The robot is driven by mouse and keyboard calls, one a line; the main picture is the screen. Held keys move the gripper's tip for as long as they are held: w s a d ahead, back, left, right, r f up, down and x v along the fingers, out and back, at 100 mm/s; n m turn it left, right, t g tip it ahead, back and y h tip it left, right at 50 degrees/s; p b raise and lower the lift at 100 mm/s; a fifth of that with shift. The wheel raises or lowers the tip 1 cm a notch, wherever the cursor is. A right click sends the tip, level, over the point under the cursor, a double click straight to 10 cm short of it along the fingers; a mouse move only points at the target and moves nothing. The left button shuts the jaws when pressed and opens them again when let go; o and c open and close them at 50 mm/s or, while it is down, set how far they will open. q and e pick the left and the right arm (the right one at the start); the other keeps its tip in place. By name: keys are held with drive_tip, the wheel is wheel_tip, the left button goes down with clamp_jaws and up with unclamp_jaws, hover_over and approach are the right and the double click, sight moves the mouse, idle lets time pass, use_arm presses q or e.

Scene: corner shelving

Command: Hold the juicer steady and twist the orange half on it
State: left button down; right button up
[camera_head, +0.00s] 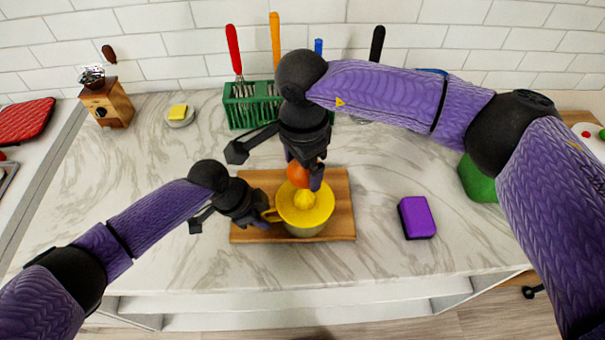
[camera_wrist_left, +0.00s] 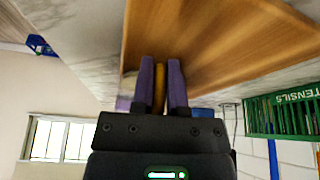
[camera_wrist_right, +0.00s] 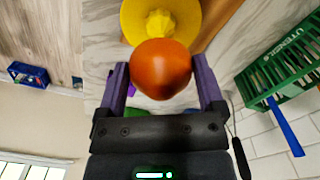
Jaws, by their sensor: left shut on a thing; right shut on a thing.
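The yellow juicer (camera_head: 318,213) stands on a wooden board (camera_head: 342,190), its ribbed cone pointing up. My left gripper (camera_head: 264,216) is at the juicer's left side, shut on its yellow handle; the left wrist view shows the handle (camera_wrist_left: 159,88) between the purple fingers. The orange half (camera_head: 298,175) is between the fingers of my right gripper (camera_head: 303,171), just behind and above the cone in the head view. In the right wrist view the orange half (camera_wrist_right: 161,69) is gripped, with the juicer (camera_wrist_right: 180,18) beyond it. The orange's cut face is hidden, and the cone stays visible.
A green utensil rack (camera_head: 243,106) with several coloured handles stands behind the board. A purple sponge-like block (camera_head: 416,217) lies to the right, a green object (camera_head: 478,180) farther right. A grinder (camera_head: 107,103) and a small dish (camera_head: 180,116) stand at the back left.

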drive_tip(key=shift+r, duration=0.7)
use_arm(q)
drive_tip(key=c, duration=0.6)
unclamp_jaws()
drive_tip(key=shift+r, duration=0.1)
